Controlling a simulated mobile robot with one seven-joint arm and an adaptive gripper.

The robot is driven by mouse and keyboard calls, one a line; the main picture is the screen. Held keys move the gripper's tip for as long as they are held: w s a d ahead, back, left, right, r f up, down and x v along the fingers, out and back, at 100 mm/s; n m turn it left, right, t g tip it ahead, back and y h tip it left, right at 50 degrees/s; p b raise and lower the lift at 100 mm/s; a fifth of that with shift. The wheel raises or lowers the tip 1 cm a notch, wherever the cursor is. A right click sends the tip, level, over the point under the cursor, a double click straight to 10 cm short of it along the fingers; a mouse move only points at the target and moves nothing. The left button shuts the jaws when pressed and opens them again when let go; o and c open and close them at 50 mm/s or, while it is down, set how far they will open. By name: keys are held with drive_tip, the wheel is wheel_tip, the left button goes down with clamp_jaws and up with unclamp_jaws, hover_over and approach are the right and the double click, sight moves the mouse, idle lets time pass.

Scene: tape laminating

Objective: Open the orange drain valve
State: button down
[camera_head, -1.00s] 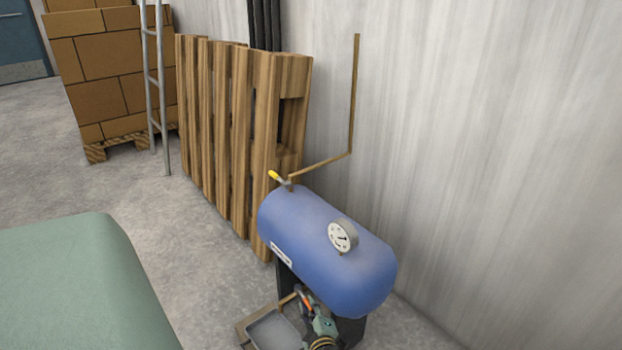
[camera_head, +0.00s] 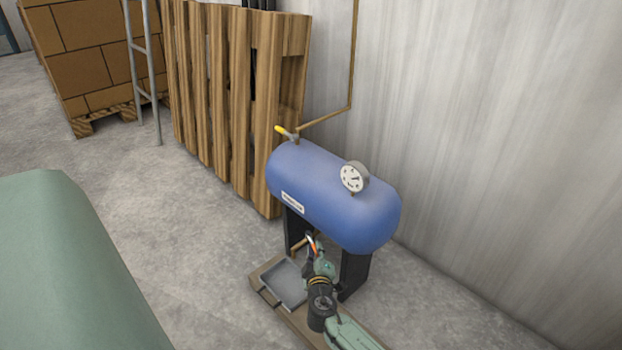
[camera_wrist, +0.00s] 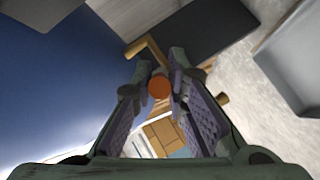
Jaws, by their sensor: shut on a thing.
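The orange drain valve handle (camera_head: 312,244) is small and sits low under the blue tank, at the end of a brass pipe. In the wrist view its round orange end (camera_wrist: 159,87) shows between my two fingers. My gripper (camera_head: 314,252) is shut on this handle; it also shows in the wrist view (camera_wrist: 160,95). The fingers hide part of the handle, so how far it is turned is hard to tell. The blue tank (camera_head: 325,195) lies level on dark legs, with a gauge (camera_head: 354,177) on it.
A grey tray (camera_head: 284,284) stands on the wooden base (camera_head: 262,268) below the tank. A yellow-handled valve (camera_head: 281,130) sits on top. A wooden pallet (camera_head: 235,100) leans behind. A green rounded object (camera_head: 60,270) is at the left; floor between is free.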

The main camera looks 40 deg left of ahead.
drive_tip(key=shift+s+a+r, duration=0.1)
drive_tip(key=shift+s, duration=0.05)
drive_tip(key=c, duration=1.6)
unclamp_jaws()
